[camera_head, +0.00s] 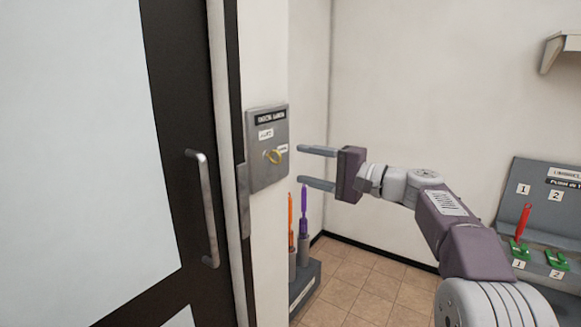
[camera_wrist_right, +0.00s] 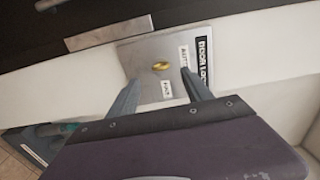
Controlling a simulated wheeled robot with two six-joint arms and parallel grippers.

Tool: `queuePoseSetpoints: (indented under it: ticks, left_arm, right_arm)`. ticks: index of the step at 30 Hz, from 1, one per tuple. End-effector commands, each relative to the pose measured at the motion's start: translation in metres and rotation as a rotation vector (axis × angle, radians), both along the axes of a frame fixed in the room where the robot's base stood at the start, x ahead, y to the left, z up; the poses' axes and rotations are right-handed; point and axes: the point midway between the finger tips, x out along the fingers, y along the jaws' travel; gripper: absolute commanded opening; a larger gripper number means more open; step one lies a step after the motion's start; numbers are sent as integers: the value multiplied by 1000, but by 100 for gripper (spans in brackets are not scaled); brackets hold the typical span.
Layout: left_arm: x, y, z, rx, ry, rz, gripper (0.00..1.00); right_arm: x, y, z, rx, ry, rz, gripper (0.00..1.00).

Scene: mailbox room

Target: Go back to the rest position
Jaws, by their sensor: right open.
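My right gripper (camera_head: 317,167) is open and empty, level with a grey wall panel and a little to its right in the head view. The panel (camera_head: 262,175) carries labels and a gold ring-shaped key or knob (camera_head: 273,156). In the right wrist view the gripper's two fingers (camera_wrist_right: 158,92) point toward the panel (camera_wrist_right: 150,55), with the gold piece (camera_wrist_right: 160,66) between them in the picture and apart from them. My left gripper does not show.
A dark-framed glass door (camera_head: 180,60) with a metal handle (camera_head: 205,205) stands at left. A low grey holder (camera_head: 308,288) bears an orange tool (camera_head: 291,220) and a purple tool (camera_head: 304,212). A grey station (camera_head: 510,220) with a red tool (camera_head: 523,222) and green pieces stands at right.

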Motion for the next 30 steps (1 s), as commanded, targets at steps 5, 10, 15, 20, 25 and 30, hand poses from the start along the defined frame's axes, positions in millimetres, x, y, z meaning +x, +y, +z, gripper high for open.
queuePoseSetpoints:
  ticks: [5, 10, 15, 20, 25, 30]
  left_arm:
    - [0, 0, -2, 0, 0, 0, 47]
    - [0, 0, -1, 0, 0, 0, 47]
    - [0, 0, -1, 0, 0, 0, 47]
    - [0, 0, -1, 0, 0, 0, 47]
    - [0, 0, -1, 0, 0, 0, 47]
    - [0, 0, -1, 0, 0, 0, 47]
  right_arm:
    - [-7, -9, 0, 0, 0, 0, 58]
    - [-7, -9, 0, 0, 0, 1, 58]
    - [-20, 13, 14, -6, -27, 40, 58]
    - [-57, 48, -80, -174, 176, 90, 58]
    - [-113, 37, -219, -504, 401, 100, 58]
    - [-192, -5, -331, -867, 535, 159, 58]
